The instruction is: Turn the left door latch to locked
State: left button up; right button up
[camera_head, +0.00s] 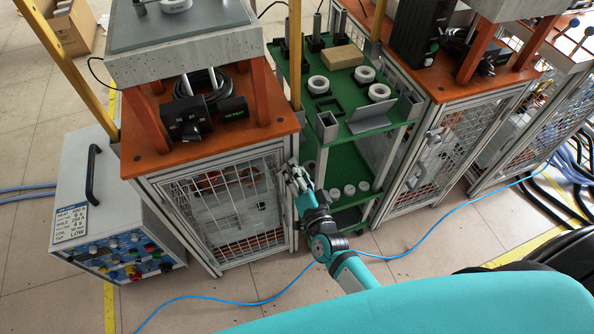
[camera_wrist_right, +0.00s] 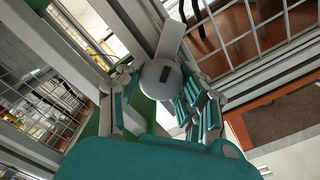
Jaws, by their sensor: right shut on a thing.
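The left cabinet's mesh door (camera_head: 225,205) is closed in its grey frame under the orange top. My right gripper (camera_head: 292,172) is at the right edge of this door, where it largely hides the latch in the head view. In the right wrist view the left door latch (camera_wrist_right: 161,79) is a light grey round knob with a dark slot and a flat lever pointing up in the picture. The fingers of my right gripper (camera_wrist_right: 158,88) lie on both sides of the knob, shut on it. My left gripper is not in view.
A green shelf rack (camera_head: 345,160) with white rings stands just right of the gripper. A second mesh cabinet (camera_head: 445,165) stands farther right. A grey control box (camera_head: 95,215) stands at left.

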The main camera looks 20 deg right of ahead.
jog(key=m, duration=0.3)
jog(key=shift+f+m+b, duration=0.15)
jog(key=shift+m+b, duration=0.2)
jog(key=shift+m, duration=0.05)
jog(key=shift+m+b, duration=0.5)
jog(key=shift+m, duration=1.4)
jog(key=o, duration=1.2)
jog(key=shift+d, duration=0.1)
jog(key=shift+c, duration=0.2)
jog(key=shift+s, duration=0.15)
jog(key=s, duration=1.1)
jog(key=shift+s+d, duration=0.2)
jog(key=shift+s, duration=0.2)
